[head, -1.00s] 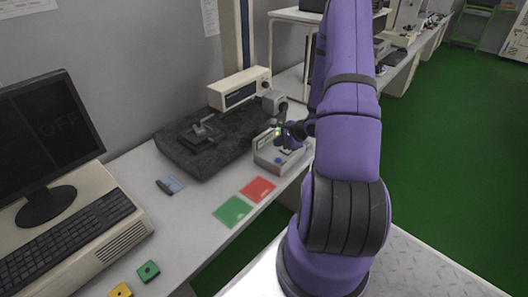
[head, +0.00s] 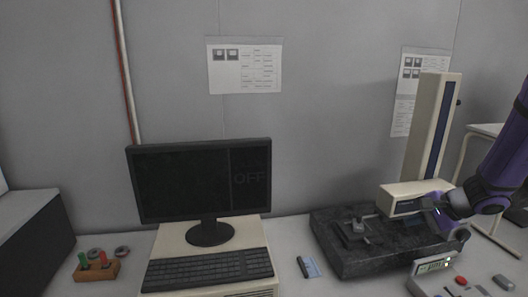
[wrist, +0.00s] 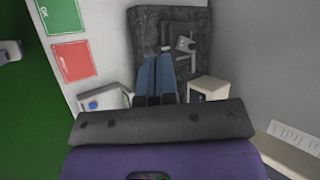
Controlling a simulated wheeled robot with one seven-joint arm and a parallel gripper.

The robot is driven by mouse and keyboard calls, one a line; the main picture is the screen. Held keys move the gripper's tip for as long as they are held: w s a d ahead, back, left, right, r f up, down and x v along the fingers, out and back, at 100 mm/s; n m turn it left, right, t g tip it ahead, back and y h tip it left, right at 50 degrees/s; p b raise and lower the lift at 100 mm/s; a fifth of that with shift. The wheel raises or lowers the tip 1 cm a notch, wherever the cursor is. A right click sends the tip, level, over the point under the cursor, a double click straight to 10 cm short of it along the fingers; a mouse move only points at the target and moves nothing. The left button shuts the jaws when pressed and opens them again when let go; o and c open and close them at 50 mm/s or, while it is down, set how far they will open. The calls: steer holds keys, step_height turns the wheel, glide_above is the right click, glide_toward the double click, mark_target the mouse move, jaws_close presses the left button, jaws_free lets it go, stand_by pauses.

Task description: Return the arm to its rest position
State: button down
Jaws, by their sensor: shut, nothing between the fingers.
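My purple arm (head: 500,160) enters the head view from the right edge. My gripper (head: 430,206) is over the right part of the bench, in front of the cream instrument and above the dark slab. In the wrist view its two blue-grey fingers (wrist: 156,72) lie side by side, shut and empty, pointing towards the dark slab (wrist: 147,30). I cannot tell the exact height of the fingertips over the slab. Most of the arm is outside the head view.
The dark slab (head: 375,262) bears a small black fixture (head: 352,230) and a tall cream column (head: 428,130). A control box (head: 432,284) stands in front. A monitor (head: 200,180) and keyboard (head: 208,268) are left. Red (wrist: 73,60) and green (wrist: 60,15) cards lie on the bench.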

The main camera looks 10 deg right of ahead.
steer(key=s+a+r+n+g+h, duration=0.1)
steer(key=s+a+r+n+g, duration=0.1)
steer(key=s+a+r+n, duration=0.35)
steer(key=s+a+r+n+g, duration=0.1)
steer(key=s+a+r+n, duration=0.2)
steer(key=a+r, duration=0.45)
steer(key=s+a+r+n+t+h, duration=0.1)
steer(key=s+r+n+h, duration=0.4)
steer(key=s, duration=0.8)
steer(key=shift+s+a+r, duration=0.3)
steer(key=shift+a+r, duration=0.2)
steer(key=shift+r, duration=0.9)
steer(key=shift+n, duration=0.25)
